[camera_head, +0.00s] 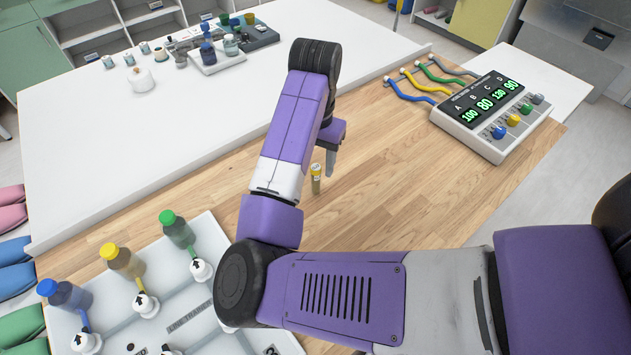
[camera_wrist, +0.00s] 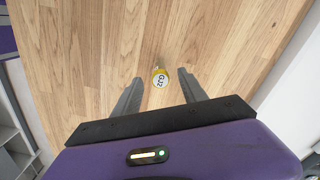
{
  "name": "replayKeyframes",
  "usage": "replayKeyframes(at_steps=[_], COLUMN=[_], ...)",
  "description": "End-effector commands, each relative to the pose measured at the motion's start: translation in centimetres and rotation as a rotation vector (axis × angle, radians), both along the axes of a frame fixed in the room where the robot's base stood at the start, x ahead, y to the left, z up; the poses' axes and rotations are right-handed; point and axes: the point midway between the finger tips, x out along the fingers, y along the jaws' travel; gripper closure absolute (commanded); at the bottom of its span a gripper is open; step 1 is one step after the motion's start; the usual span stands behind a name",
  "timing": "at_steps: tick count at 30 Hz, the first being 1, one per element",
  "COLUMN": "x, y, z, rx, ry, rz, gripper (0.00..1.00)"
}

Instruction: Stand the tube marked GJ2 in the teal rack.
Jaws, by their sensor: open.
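The tube marked GJ2 (camera_wrist: 160,79) has a yellow cap with a white label and stands upright on the wooden table. In the head view the tube (camera_head: 316,181) stands just below my gripper (camera_head: 331,168). In the wrist view my gripper (camera_wrist: 160,92) is open, with one finger on each side of the tube and the tube slightly beyond the line of the fingertips. Nothing is held. I cannot make out a teal rack in either view.
A monitor box (camera_head: 490,112) with coloured hoses stands at the right. A pale line tray (camera_head: 205,325) with coloured-cap bottles lies at the lower left. A white counter (camera_head: 110,165) behind holds small jars and devices. The wood around the tube is clear.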

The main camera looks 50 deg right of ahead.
Motion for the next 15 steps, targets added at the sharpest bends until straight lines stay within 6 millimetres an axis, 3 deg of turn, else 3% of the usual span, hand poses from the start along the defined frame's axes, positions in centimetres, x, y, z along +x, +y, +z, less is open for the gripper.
replayKeyframes(at_steps=[6, 15], x=[0.1, 0.1], y=[0.0, -0.1], z=[-2.5, -2.9], rx=[0.002, 0.0], ry=[-0.002, -0.002], rz=[0.002, 0.0], gripper=[0.5, 0.52])
